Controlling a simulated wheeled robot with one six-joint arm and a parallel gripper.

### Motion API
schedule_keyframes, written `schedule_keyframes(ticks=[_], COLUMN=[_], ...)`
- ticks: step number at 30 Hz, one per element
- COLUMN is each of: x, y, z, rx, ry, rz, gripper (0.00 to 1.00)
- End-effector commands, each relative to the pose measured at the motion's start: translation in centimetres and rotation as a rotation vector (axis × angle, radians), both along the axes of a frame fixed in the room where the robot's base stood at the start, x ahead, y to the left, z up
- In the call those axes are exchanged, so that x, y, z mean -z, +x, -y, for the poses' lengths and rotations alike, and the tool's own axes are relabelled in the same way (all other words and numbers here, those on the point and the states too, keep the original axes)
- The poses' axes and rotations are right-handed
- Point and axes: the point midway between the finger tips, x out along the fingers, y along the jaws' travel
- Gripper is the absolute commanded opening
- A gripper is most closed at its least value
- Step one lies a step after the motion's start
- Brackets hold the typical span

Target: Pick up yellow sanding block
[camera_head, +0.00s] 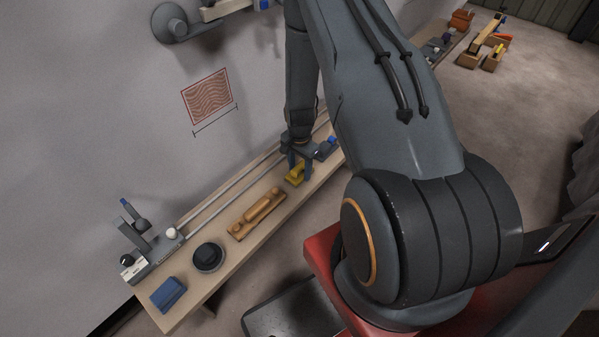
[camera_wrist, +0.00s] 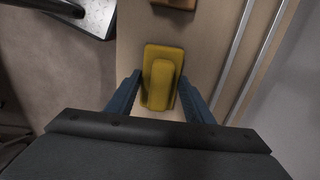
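The yellow sanding block (camera_wrist: 163,60) lies on the wooden bench (camera_wrist: 205,42), with a raised grip along its top. In the wrist view its near part sits between the two blue fingers of my gripper (camera_wrist: 161,88). The fingers are spread, with a gap on each side of the block. In the head view the block (camera_head: 294,175) shows just below my gripper (camera_head: 297,160), partly hidden by it.
A wooden plane-like tool (camera_head: 257,214), a round dark puck (camera_head: 208,257) and a blue block (camera_head: 168,294) lie along the bench. Two metal rails (camera_head: 230,188) run along its wall side. A clamp-like fixture (camera_head: 150,245) stands at the left end.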

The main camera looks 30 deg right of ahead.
Motion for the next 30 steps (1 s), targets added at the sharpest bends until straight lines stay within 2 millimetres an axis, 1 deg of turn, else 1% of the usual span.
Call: schedule_keyframes(ticks=[1, 4, 12, 17, 22, 30], x=[0.0, 0.0, -0.1, -0.8, -2.6, -7.1], y=[0.0, 0.0, 0.0, 0.1, 0.1, 0.2], z=[0.0, 0.0, 0.0, 0.0, 0.0, 0.0], rx=[0.0, 0.0, 0.0, 0.0, 0.0, 0.0], ry=[0.0, 0.0, 0.0, 0.0, 0.0, -0.001], rz=[0.0, 0.0, 0.0, 0.002, 0.002, 0.004], gripper=[0.39, 0.22, 0.21, 0.21, 0.21, 0.21])
